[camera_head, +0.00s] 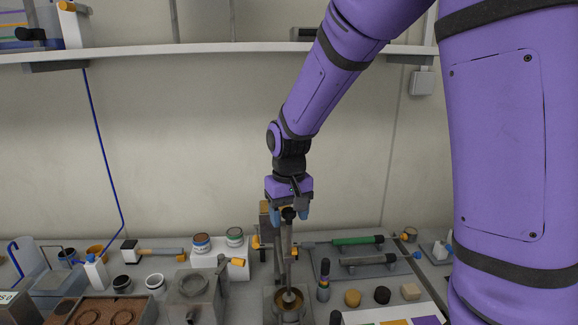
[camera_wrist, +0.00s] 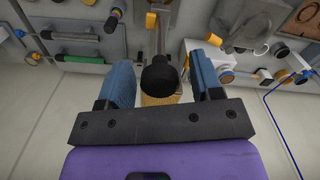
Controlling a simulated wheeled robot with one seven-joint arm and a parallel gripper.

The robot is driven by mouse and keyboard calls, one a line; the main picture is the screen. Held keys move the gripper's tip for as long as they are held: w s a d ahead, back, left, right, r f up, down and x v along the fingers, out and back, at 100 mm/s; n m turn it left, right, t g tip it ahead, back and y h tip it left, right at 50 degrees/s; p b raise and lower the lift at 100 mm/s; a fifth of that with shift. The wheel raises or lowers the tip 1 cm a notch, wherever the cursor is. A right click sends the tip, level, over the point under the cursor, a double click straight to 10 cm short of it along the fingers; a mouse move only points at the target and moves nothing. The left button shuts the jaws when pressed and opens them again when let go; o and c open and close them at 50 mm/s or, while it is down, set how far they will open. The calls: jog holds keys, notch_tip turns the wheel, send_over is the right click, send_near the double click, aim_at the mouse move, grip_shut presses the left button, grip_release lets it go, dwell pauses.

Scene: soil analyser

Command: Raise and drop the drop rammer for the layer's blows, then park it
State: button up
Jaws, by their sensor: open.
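The drop rammer (camera_head: 289,250) stands upright in the middle of the bench, a grey rod with a black knob (camera_head: 288,213) on top. Its foot is in a round mould (camera_head: 290,302) with brown soil inside. My gripper (camera_head: 289,212) is at the top of the rammer, pointing down, with blue fingers on either side of the knob. In the wrist view my gripper (camera_wrist: 163,85) is open. The black knob (camera_wrist: 158,77) sits between the fingers, with a gap on both sides.
A tray of soil (camera_head: 112,312) and a grey metal device (camera_head: 196,290) stand left of the mould. Green-handled (camera_head: 357,240) and black-handled tools lie to the right, near small round pieces (camera_head: 352,298). A shelf (camera_head: 200,48) runs along the wall above.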

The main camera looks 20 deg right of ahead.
jog(key=c, duration=0.9)
jog(key=shift+o, duration=0.2)
jog(key=shift+r, duration=5.35)
jog(key=o, duration=1)
jog(key=shift+c, duration=0.2)
